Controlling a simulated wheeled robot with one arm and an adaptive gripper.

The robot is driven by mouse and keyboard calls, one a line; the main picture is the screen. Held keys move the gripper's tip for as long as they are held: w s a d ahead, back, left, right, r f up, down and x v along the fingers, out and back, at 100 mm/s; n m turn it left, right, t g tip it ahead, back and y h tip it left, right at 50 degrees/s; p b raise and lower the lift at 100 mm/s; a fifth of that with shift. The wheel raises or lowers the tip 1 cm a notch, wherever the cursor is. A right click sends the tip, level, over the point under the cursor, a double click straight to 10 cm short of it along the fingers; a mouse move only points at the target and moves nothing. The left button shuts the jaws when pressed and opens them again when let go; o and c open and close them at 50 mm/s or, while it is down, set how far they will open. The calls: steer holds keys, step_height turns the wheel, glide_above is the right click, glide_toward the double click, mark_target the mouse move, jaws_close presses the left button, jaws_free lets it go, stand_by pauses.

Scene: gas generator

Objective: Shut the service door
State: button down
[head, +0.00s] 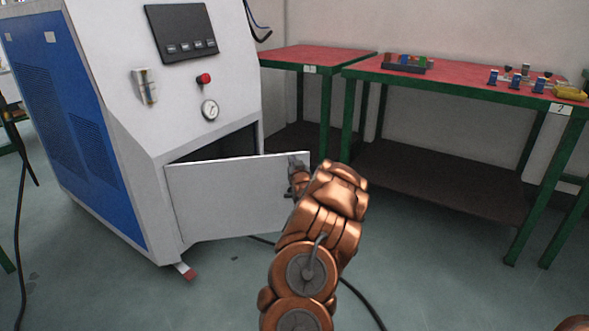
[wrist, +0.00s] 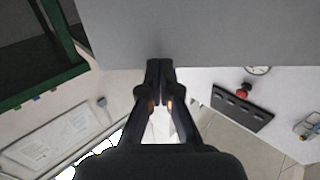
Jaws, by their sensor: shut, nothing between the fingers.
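The service door (head: 235,198) is a white panel low on the front of the white and blue generator (head: 120,110). It stands partly open, with a dark gap (head: 215,148) above and behind it. My gripper (head: 295,162) is at the door's free right edge, near its top corner. In the wrist view the door is the grey panel (wrist: 200,30) across the top. My gripper's fingertips (wrist: 159,66) are together and empty at its edge. I cannot tell whether they touch it.
The generator's front carries a red button (head: 203,79), a gauge (head: 210,110) and a dark control panel (head: 181,33). Red-topped tables (head: 450,88) with green legs stand at the right. A black cable (head: 362,303) lies on the floor.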

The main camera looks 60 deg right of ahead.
steer(key=shift+w+d, duration=0.4)
steer(key=shift+w, duration=0.1)
